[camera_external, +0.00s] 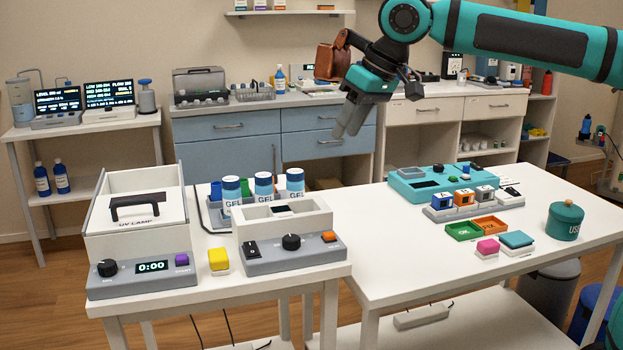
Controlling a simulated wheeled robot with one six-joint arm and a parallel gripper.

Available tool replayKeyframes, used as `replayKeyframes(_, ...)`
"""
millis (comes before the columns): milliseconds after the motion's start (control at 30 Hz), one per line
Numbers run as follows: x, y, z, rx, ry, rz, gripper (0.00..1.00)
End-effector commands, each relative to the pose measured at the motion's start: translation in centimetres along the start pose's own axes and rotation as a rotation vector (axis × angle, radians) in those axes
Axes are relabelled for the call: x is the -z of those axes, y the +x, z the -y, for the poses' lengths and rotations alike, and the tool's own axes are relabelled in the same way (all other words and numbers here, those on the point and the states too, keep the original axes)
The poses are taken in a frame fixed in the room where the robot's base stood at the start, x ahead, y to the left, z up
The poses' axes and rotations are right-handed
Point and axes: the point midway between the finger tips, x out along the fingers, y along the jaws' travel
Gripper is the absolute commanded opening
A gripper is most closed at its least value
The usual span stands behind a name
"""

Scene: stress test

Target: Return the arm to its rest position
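My teal arm (520,38) reaches in from the upper right, high above the two white tables. My gripper (346,133) hangs from its end with its grey fingers pointing down and slightly left. It is in the air in front of the blue drawer cabinet, above the gap between the tables, and touches nothing that I can see. No object shows in the fingers. The fingers appear close together, and the view does not show whether they are open or shut.
The left table holds a UV lamp box (135,232), a white device with a knob (290,250), a yellow block (218,260) and GEL jars (263,184). The right table (420,270) holds a teal device (405,184), small cubes, trays and a teal jar (564,222). Its front left is bare.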

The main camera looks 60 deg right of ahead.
Motion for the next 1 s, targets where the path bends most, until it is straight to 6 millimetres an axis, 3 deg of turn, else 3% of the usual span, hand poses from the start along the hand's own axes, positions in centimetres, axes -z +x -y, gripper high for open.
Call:
replayKeyframes(500,-7.7,-5.6,-6.3,0.078,-0.081,-0.41,0.38)
replayKeyframes(1000,-17.1,-8.9,-11.6,0.079,-0.166,-0.817,0.38)
